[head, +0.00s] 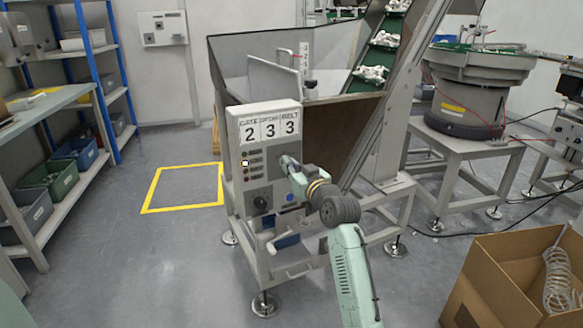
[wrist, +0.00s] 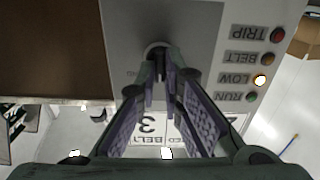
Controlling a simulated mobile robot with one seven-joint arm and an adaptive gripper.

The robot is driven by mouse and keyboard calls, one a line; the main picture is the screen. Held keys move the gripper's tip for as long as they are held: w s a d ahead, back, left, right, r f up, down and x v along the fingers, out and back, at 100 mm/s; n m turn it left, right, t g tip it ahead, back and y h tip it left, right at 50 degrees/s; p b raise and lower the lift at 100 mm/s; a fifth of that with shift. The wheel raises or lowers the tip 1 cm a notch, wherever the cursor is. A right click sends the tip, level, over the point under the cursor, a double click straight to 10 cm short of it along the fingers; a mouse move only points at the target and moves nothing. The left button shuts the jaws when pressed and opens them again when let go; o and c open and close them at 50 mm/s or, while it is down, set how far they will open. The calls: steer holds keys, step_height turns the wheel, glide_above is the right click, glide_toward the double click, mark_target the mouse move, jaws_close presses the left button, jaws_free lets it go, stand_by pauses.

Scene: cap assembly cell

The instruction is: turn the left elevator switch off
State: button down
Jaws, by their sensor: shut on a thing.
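The control box (head: 262,150) stands on the near corner of the elevator's frame, with number cards 2, 3, 3 on top. My gripper (head: 287,162) is at the upper right of its front face. A black rotary knob (head: 261,202) sits lower left on the panel, untouched.
Of the lamps beside the knob, LOW (wrist: 260,80) is brightly lit. A cardboard box (head: 500,285) stands at the right front. The yellow-marked floor square (head: 190,188) is empty.

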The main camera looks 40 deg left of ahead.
steer(key=shift+s+f+n+b, duration=0.1)
steer(key=shift+n+b, duration=2.05)
steer(key=shift+b, duration=0.1)
steer(key=shift+s+f+n+b, duration=0.1)
steer(key=shift+n+b, duration=2.05)
steer(key=shift+b, duration=0.05)
steer(key=shift+r, duration=0.1)
steer(key=c, duration=1.7)
jaws_free()
